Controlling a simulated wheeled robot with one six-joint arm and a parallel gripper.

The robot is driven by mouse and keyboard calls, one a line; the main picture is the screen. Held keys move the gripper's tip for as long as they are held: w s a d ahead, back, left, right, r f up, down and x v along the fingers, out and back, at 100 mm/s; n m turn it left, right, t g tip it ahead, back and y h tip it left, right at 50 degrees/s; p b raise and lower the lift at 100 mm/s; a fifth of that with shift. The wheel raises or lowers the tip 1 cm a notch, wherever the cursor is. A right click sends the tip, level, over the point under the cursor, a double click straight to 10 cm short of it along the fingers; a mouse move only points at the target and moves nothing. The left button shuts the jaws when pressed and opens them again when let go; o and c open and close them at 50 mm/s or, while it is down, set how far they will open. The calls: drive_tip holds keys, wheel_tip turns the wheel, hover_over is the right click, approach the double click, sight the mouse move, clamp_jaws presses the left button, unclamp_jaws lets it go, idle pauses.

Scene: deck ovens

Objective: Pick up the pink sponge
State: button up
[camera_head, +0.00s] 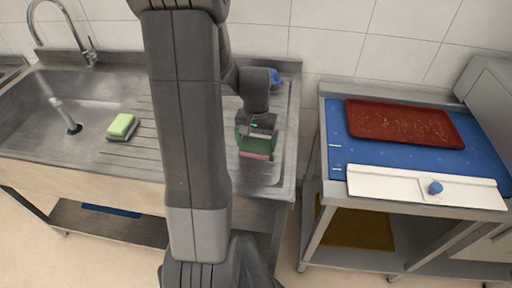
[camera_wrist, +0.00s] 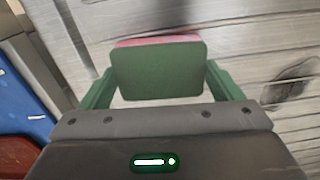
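The pink sponge (camera_wrist: 158,41) has a dark green pad that faces my wrist camera, with a pink strip showing at its far edge. It also shows in the head view (camera_head: 255,156) over the right part of the ribbed steel drainboard. My gripper (camera_wrist: 159,78) points down at it, with one green finger against each side of the sponge and no clear gap. It looks shut on the sponge. In the head view my gripper (camera_head: 256,138) hides part of it. I cannot tell whether the sponge touches the drainboard.
A light green sponge (camera_head: 122,125) lies left on the drainboard beside the sink basin (camera_head: 60,90). A blue object (camera_head: 275,76) is behind my gripper. To the right, a separate table has a blue top (camera_head: 390,157), a red tray (camera_head: 405,122) and a white panel (camera_head: 400,187).

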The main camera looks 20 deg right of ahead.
sight(257, 145)
drive_tip(key=c, duration=0.3)
wheel_tip(257, 145, up, 10)
idle(0.6)
drive_tip(key=shift+o, duration=0.3)
drive_tip(key=shift+s, duration=0.15)
